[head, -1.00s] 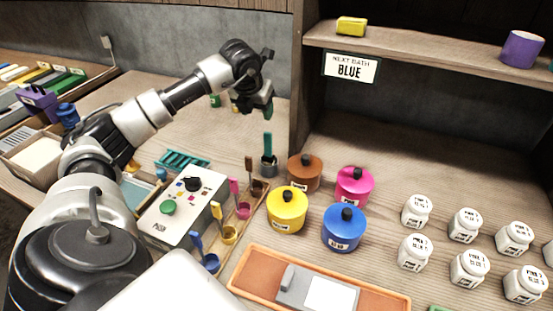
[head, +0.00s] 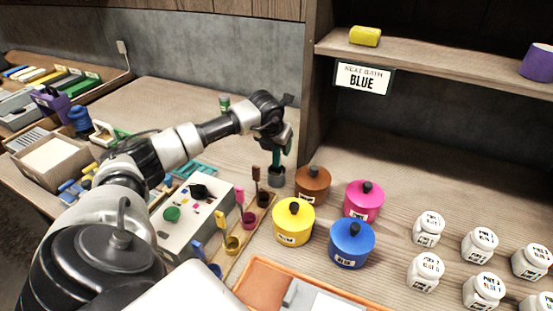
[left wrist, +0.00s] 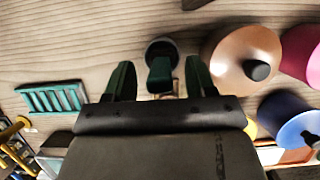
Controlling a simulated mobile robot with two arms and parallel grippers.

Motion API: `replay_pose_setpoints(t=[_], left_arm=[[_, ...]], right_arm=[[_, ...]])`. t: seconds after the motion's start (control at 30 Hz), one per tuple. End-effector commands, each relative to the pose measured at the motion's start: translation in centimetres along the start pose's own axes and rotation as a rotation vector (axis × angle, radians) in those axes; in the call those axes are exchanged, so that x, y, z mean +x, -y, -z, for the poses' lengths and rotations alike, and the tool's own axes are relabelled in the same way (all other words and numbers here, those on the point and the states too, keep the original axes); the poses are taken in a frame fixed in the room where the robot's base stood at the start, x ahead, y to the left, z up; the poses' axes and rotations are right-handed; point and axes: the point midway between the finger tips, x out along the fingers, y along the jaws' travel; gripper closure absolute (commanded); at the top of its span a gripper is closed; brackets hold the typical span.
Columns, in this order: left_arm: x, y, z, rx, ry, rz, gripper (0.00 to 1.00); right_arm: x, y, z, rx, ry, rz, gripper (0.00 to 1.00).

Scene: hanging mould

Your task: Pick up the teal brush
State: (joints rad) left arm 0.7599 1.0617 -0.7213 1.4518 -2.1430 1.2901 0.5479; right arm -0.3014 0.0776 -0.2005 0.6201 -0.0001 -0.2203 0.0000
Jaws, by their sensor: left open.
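My left gripper (head: 281,143) is directly above the cup, at the brush's upper part. In the left wrist view its two dark green fingers (left wrist: 159,64) are open, one on each side of the brush, with gaps on both sides. My right gripper is not in view.
A brown lidded pot (head: 312,184) stands close to the right of the cup. A brown brush (head: 256,177) stands just left in the wooden rack. A teal slatted rack (left wrist: 52,99) lies farther left. The shelf's upright panel (head: 312,110) rises close behind on the right.

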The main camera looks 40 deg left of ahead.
Motion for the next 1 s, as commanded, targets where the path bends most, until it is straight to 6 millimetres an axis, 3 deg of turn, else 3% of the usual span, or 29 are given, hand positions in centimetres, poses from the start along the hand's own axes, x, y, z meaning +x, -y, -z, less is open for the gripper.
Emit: replay_pose_setpoints(t=[0.13,0.37,0.73,1.0], left_arm=[[1.4,0.0,-0.1,-0.001,0.001,0.0,0.45],[1.6,0.0,0.0,0.0,0.002,0.0,0.45],[1.6,0.0,-0.1,0.0,0.002,0.0,0.98],[1.4,0.0,-0.1,0.0,0.002,0.0,0.99]], right_arm=[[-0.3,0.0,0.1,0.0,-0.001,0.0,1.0],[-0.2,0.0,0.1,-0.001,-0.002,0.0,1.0],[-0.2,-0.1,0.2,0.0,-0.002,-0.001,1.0],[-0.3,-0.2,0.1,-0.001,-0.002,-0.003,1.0]])
